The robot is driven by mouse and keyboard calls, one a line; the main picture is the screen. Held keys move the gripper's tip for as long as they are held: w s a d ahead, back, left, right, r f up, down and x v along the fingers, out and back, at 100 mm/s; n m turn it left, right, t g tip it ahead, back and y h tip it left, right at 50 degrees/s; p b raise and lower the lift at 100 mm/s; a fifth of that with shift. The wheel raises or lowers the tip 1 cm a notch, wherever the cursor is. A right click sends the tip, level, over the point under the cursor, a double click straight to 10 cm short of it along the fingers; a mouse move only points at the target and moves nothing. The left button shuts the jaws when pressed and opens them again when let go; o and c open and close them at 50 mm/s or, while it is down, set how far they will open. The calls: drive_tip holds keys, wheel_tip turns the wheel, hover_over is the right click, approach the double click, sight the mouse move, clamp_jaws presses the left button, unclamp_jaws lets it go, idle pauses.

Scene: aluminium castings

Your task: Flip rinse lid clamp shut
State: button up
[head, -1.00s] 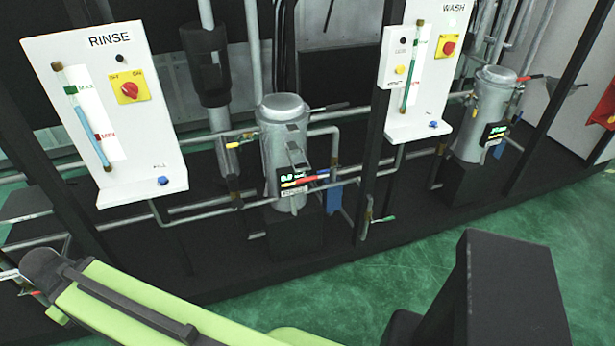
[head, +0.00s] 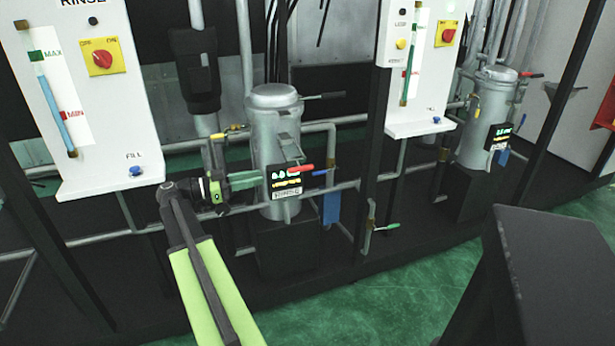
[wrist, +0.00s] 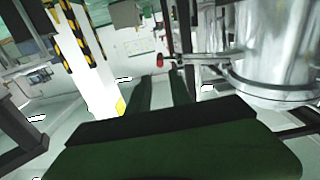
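The rinse housing, a grey metal canister (head: 275,150), stands upright at mid-picture in the head view. Its round lid (head: 273,93) sits on top. Grey bracket parts (head: 290,125) on its front below the lid may be the clamp; I cannot tell whether it is open or shut. A dark lever (head: 323,96) sticks out right near the lid. My gripper (head: 262,179) is left of the canister, well below the lid, its fingers pointing right. In the wrist view its two dark green fingers (wrist: 163,82) stand apart with nothing between; the shiny canister (wrist: 280,45) is right of them.
A white RINSE panel (head: 100,150) stands left of my gripper and a second panel (head: 420,120) right of the canister. A display (head: 286,183) with a red handle (head: 301,167) is on the canister's front. Pipes (head: 340,188) and a dark post (head: 372,150) are close by.

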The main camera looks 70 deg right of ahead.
sight(307, 167)
drive_tip(key=x, duration=1.7)
drive_tip(key=shift+s+d, duration=0.1)
clamp_jaws()
idle(0.5)
